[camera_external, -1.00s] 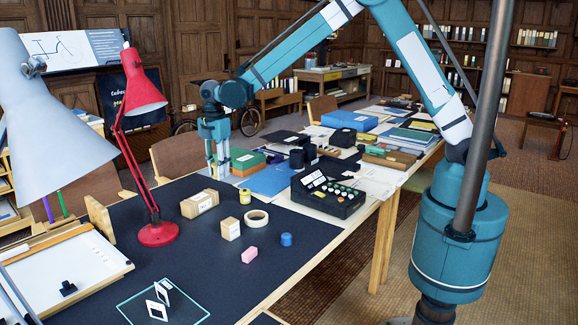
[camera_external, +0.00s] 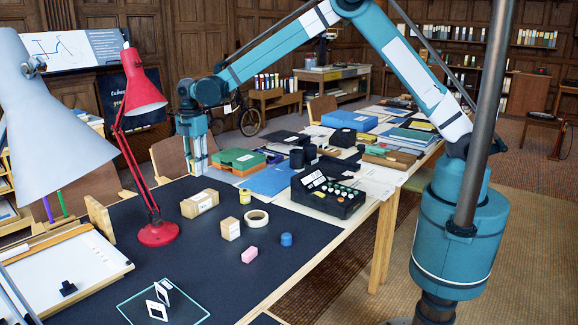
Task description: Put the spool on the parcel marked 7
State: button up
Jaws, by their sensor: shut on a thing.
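My gripper (camera_external: 197,172) is at the far left edge of the dark board, pointing down, behind the larger parcel. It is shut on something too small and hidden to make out. The larger tan parcel (camera_external: 199,204) has a pale label. A smaller tan parcel (camera_external: 230,229) stands nearer, also with a pale label. I cannot read a 7 on either. A small blue cylinder (camera_external: 286,239) stands on the board to the right; I cannot tell whether it is the spool. No other clear spool shows.
A red lamp (camera_external: 157,233) stands left. A black button box (camera_external: 328,195) is right. The board's front middle (camera_external: 225,275) is clear.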

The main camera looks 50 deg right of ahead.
jog(key=shift+f, duration=0.1)
send_over(199, 197)
jog(key=shift+d+f+b, duration=0.15)
jog(key=shift+f+b, duration=0.2)
jog(key=shift+f, duration=2.65)
jog(key=shift+f, duration=1.9)
jog(key=shift+f+b, duration=0.2)
jog(key=shift+b, duration=0.15)
jog(key=o, duration=1)
jog(key=shift+r, duration=0.2)
notch_tip(199, 197, up, 12)
jog(key=shift+r+p, duration=0.1)
jog(key=shift+p, duration=0.65)
